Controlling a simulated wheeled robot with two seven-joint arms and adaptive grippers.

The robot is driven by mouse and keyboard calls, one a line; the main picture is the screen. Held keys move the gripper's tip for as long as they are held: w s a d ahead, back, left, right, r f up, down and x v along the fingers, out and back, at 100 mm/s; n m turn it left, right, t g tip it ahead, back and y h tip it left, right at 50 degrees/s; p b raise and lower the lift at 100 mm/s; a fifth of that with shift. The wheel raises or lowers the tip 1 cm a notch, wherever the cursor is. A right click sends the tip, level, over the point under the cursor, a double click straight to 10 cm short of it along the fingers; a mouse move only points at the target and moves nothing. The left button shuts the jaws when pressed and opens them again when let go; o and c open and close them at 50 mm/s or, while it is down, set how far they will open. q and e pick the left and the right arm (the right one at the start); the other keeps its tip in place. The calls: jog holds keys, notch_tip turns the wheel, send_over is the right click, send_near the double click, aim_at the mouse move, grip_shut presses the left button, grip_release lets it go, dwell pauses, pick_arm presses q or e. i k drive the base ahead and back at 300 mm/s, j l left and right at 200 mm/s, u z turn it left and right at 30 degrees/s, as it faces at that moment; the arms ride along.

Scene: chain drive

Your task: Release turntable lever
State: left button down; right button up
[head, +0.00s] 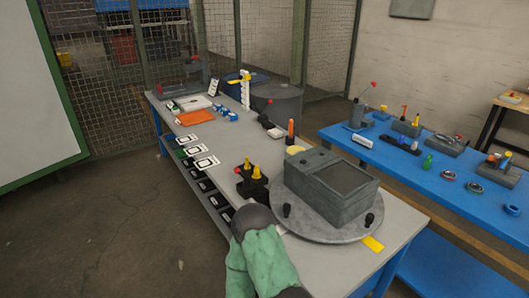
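The turntable (305,234) is a round grey disc on the near end of the grey workbench. A grey box-shaped housing (325,187) with a recessed top sits on it. Black knobs stand at its rim, one on the near left (287,211) and one on the right (369,219). A yellow tab (373,243) shows beside the disc at the front right. I cannot tell which part is the lever. A link of mine with a green cover rises from the bottom middle, close to the disc's left edge. No gripper fingers show.
Left of the turntable stands a black fixture (252,188) with yellow knobs and a red-tipped part. White marked cards (202,141) and an orange tray (195,118) lie farther back. A blue table (440,178) with tools stands at the right. Open floor lies at the left.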

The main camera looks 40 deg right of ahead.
aim_at(247, 180)
jog(key=i+z, duration=0.3)
jog(key=z, duration=0.15)
jog(key=i+j+z, duration=0.2)
jog(key=z, duration=0.2)
jog(key=i+j+z, duration=0.25)
jog(key=z, duration=0.2)
jog(key=i+j+z, duration=0.25)
jog(key=z, duration=0.2)
jog(key=i+j+z, duration=0.1)
jog(key=j+z, duration=0.3)
jog(key=i+j+z, duration=0.2)
jog(key=j, duration=0.25)
jog(key=j+z, duration=0.25)
jog(key=j, duration=0.2)
